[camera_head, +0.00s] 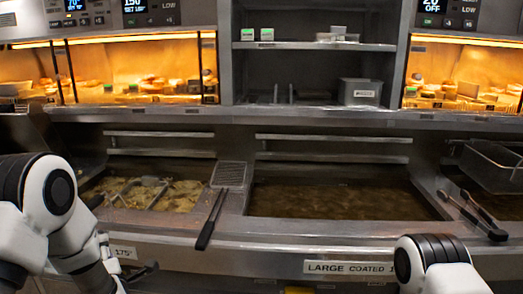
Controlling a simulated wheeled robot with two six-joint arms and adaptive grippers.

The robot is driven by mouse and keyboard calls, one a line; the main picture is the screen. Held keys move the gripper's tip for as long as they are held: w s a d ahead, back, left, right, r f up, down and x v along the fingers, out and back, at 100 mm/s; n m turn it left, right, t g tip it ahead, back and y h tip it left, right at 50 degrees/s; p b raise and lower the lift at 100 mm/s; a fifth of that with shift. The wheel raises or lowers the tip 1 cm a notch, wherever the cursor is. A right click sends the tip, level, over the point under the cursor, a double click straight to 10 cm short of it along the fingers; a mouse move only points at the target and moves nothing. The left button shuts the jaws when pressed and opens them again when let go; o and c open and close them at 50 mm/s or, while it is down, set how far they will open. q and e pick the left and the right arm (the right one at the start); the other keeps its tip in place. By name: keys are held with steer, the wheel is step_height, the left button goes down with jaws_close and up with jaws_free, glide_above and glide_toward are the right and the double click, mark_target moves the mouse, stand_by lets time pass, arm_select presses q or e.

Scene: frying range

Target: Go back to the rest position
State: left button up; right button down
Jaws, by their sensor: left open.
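My left arm comes in from the left, and my left gripper (142,271) shows as a small dark shape low in front of the fryer's front panel. It is open, with nothing seen between its fingers. It hangs below the left fryer vat (180,193), apart from the oil. My right arm enters at the bottom right, in front of the label strip. Its gripper is out of the picture.
A skimmer with a black handle (206,222) lies across the divider between the left vat and the middle oil vat (335,200). Tongs (470,212) lie at the right edge, below a hanging fry basket (492,167). Lit warming cabinets (140,66) stand behind.

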arm_select(q)
steer(key=s+d+f+m+g+h, duration=0.25)
steer(key=s+f, duration=0.35)
steer(key=f, duration=0.3)
steer(key=s+d+f+m+g+h, duration=0.2)
steer(key=s+f+m, duration=0.3)
steer(key=f, duration=0.4)
steer(key=s+d+f+m+g+h, duration=0.2)
steer(key=s+d+f+g, duration=0.1)
steer(key=s+f, duration=0.5)
steer(key=s+d+f+m+g+h, duration=0.1)
steer(key=s+d+f+m+g, duration=0.1)
steer(key=s+m, duration=0.3)
steer(key=s+d+f+m+g+h, duration=0.1)
steer(key=s+m+g, duration=0.2)
steer(key=s, duration=0.3)
steer(key=s+d+f+m+g+h, duration=0.1)
steer(key=s+d+f+m+g, duration=0.1)
steer(key=s+m, duration=0.4)
steer(key=shift+s+d+f+m+g+h, duration=0.15)
steer(key=shift+d+f+m+g+h, duration=0.2)
steer(key=shift+g, duration=0.1)
